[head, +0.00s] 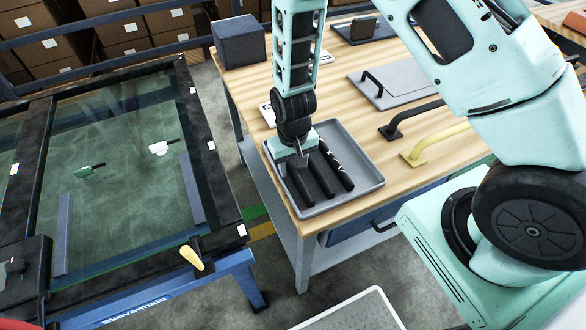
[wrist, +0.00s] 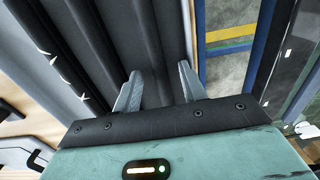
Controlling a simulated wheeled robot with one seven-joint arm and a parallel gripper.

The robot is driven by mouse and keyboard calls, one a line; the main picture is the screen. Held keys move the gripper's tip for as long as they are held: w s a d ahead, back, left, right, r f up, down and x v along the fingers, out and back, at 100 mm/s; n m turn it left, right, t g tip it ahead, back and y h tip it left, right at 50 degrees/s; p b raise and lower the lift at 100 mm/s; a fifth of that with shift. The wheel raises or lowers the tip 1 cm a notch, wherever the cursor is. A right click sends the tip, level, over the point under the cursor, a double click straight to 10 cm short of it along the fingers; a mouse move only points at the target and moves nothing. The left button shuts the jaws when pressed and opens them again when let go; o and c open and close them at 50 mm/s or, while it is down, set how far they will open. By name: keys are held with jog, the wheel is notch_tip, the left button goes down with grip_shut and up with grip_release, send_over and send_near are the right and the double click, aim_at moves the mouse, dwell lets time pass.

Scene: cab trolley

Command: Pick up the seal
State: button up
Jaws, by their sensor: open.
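Three long black strips, which look like seals, lie side by side in a grey tray (head: 358,180) on the workbench. The right strip (head: 337,165) has white marks on it; the middle strip (head: 320,178) and left strip (head: 301,187) look plain. My gripper (head: 297,162) points down over the far end of the left strip. In the wrist view my gripper (wrist: 158,84) is open, with its two fingers apart on either side of a plain dark strip (wrist: 150,45). The white-marked strip (wrist: 62,72) shows at the left there. Whether the fingers touch the strip cannot be told.
The wooden bench (head: 375,142) also holds a black handle (head: 410,118), a yellow handle (head: 437,143), a grey plate (head: 398,82) and a dark blue box (head: 238,42). A glass-panelled frame (head: 130,150) stands at left, across a narrow floor gap.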

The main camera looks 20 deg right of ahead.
grip_shut()
jog(key=shift+r, duration=0.15)
